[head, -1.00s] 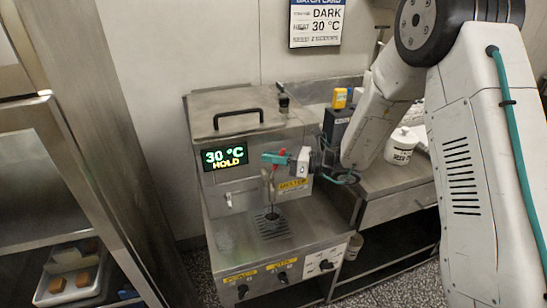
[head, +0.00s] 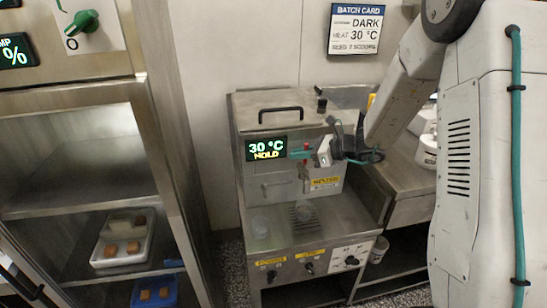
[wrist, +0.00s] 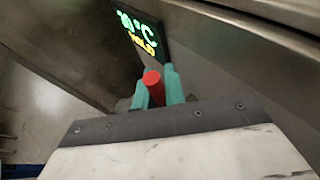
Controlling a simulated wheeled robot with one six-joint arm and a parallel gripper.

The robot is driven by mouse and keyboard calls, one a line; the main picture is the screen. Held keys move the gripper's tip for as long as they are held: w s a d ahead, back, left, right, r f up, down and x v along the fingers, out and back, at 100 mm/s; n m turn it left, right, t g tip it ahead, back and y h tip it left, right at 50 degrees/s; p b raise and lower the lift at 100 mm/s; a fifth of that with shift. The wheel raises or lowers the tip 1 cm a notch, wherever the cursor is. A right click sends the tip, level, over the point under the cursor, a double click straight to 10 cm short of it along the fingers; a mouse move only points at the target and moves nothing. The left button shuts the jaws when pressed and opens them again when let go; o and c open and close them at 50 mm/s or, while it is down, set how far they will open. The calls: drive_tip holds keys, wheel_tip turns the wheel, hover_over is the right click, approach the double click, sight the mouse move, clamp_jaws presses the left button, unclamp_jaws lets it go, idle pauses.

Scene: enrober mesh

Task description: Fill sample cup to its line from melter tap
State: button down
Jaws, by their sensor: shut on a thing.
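The steel melter (head: 285,125) stands at the centre of the head view, its display (head: 267,149) reading 30 °C HOLD. My gripper (head: 302,153) is at the melter's front, right of the display. In the wrist view its teal fingers (wrist: 156,88) are shut on a red tap handle (wrist: 153,84). The tap spout (head: 305,181) hangs below the gripper, above the drip grate. A clear sample cup (head: 260,224) appears on the melter's ledge, left of the grate; its level and line are too faint to read.
Control knobs (head: 309,267) line the melter's lower front. A batch card (head: 356,30) hangs on the wall, reading DARK, 30 °C. A white tub (head: 428,151) stands on the right counter. At left, a steel cabinet (head: 165,150) holds a tray (head: 101,256) of brown pieces.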

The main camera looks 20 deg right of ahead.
drive_tip(key=shift+h, duration=0.3)
drive_tip(key=c, duration=1.7)
unclamp_jaws()
drive_tip(key=shift+c, duration=0.2)
drive_tip(key=v, duration=0.7)
drive_tip(key=shift+s+d, duration=0.2)
drive_tip(key=shift+d, duration=0.1)
drive_tip(key=shift+r, duration=0.15)
